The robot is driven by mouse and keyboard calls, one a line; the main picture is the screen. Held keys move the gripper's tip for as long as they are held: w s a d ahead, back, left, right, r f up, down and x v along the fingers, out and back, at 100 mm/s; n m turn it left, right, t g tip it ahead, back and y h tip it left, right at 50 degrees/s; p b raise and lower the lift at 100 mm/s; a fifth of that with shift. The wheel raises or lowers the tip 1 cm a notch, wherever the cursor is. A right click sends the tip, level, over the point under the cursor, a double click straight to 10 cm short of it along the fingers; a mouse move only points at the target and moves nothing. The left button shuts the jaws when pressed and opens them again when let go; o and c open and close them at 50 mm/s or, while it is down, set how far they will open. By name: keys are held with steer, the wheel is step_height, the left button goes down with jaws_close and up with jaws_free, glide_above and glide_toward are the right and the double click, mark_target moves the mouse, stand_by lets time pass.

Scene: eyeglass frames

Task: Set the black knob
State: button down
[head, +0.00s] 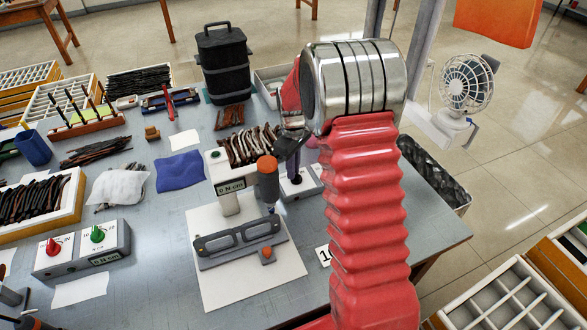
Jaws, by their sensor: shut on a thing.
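The black knob (297,180) stands on a small grey box (305,187) right of the middle of the table, partly hidden by my wrist and gripper. My gripper (293,163) comes down over this box from behind my silver wrist and is shut on the black knob. The jaw tips are small and dark, so the exact contact and the knob's pointer cannot be made out. Another grey box (82,251) at the left carries a red knob (53,247) and a green knob (97,234).
An orange-capped driver (268,180) stands close left of my gripper, beside a white "6 N cm" block (230,188). A black canister (222,65) stands behind. The table's right corner is clear.

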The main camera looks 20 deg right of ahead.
steer(key=shift+a+n, duration=0.15)
steer(key=shift+n, duration=1.55)
steer(key=shift+s, duration=0.1)
steer(key=c, duration=1.8)
jaws_free()
steer(key=shift+r, duration=0.15)
step_height(320, 180, up, 13)
steer(key=shift+r, duration=0.2)
